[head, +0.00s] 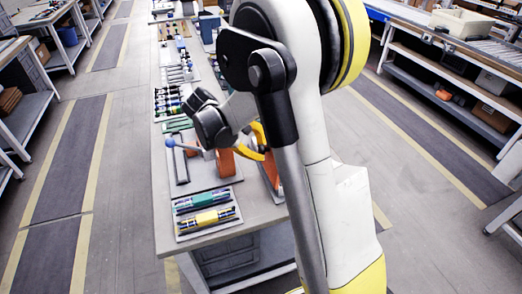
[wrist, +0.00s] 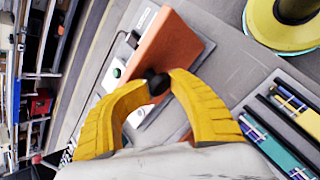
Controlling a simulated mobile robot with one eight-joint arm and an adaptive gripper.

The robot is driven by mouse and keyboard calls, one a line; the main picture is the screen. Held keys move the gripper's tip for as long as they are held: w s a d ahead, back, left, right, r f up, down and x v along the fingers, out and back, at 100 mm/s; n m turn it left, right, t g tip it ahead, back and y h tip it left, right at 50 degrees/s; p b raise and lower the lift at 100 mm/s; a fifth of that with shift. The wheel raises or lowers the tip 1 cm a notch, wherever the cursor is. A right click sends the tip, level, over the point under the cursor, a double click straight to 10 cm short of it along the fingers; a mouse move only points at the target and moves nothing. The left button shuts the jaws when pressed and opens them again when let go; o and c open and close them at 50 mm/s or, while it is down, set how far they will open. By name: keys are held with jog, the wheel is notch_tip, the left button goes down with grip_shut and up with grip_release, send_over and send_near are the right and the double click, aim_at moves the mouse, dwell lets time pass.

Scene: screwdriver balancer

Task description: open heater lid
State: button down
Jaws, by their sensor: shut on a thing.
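The heater's orange lid (wrist: 168,45) is a flat slab in the upper middle of the wrist view, with a small black knob (wrist: 157,83) at its near edge. My gripper (wrist: 158,82) has its two yellow curved fingers closed around this knob. In the head view my gripper (head: 257,150) is partly hidden by my arm, next to orange parts (head: 225,162) on the bench. I cannot tell for sure how far the lid is tilted. The heater body is mostly hidden.
A tray with teal and yellow screwdrivers (head: 207,219) lies at the bench's near end. A lever with a blue ball (head: 170,142) stands left of the orange parts. More tools (head: 173,100) line the bench further back. Floor aisles are free on both sides.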

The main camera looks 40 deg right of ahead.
jog(key=c, duration=1.1)
grip_release()
jog(key=shift+o, duration=0.2)
jog(key=v, duration=1.2)
